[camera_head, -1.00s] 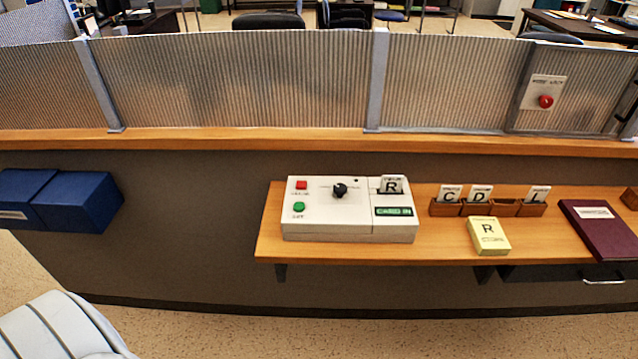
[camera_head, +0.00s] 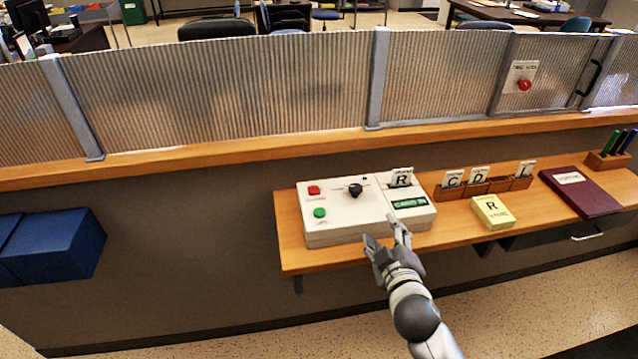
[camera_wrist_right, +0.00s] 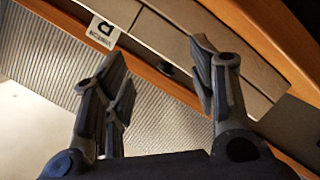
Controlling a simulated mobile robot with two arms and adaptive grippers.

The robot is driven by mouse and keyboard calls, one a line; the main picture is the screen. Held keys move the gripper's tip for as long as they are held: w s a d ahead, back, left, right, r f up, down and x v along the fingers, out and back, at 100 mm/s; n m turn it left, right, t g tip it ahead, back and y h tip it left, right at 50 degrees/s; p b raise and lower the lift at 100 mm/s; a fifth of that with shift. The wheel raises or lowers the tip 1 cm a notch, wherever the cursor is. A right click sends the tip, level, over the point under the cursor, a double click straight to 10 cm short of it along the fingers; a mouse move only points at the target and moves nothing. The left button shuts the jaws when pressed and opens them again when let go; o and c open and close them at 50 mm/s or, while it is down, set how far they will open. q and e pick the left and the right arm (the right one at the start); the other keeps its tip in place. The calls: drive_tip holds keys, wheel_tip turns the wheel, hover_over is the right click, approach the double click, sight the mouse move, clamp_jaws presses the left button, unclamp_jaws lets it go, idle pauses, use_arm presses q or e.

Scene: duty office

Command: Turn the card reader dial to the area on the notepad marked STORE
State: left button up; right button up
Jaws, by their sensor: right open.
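The card reader (camera_head: 333,222) is a white box on the wooden shelf, with a black dial (camera_head: 354,190) on top, a red button (camera_head: 314,190) and a green button (camera_head: 320,212). A card marked R (camera_head: 402,177) stands in its slot above a green lit "CARD IN" sign (camera_head: 409,203). The yellow notepad (camera_head: 492,211) reads R, with smaller unreadable text below. My right gripper (camera_head: 386,232) is open and empty at the reader's front edge, short of the dial. The right wrist view shows its spread fingers (camera_wrist_right: 160,75) and the card (camera_wrist_right: 103,31). My left gripper is out of view.
The shelf (camera_head: 290,250) also holds a card rack (camera_head: 487,188) with cards C, D and another, a maroon book (camera_head: 580,191) and a pen holder (camera_head: 608,160). A ribbed glass screen (camera_head: 230,95) stands behind. Blue boxes (camera_head: 60,245) are at left.

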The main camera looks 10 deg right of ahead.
drive_tip(key=w+a+r+n+t+y, duration=0.2)
drive_tip(key=w+a+r+n+y, duration=0.2)
drive_tip(key=r+n, duration=0.3)
drive_tip(key=w+a+r+n+t+y, duration=0.3)
drive_tip(key=a+r+n+y, duration=0.2)
drive_tip(key=r, duration=0.4)
drive_tip(key=a+r+n+g+y, duration=0.35)
drive_tip(key=a+n+y, duration=0.3)
drive_tip(key=n, duration=0.25)
drive_tip(key=n+g+h, duration=1.1)
drive_tip(key=n+g, duration=0.3)
drive_tip(key=n, duration=0.2)
approach(356, 187)
drive_tip(key=p+x, duration=0.3)
drive_tip(key=x, duration=0.4)
drive_tip(key=shift+f, duration=0.25)
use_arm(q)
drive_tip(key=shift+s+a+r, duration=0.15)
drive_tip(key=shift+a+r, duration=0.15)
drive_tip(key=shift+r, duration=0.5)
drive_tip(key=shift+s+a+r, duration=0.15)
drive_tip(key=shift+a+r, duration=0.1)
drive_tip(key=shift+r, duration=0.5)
use_arm(e)
drive_tip(key=shift+w+a+f, duration=0.15)
drive_tip(key=shift+f, duration=0.35)
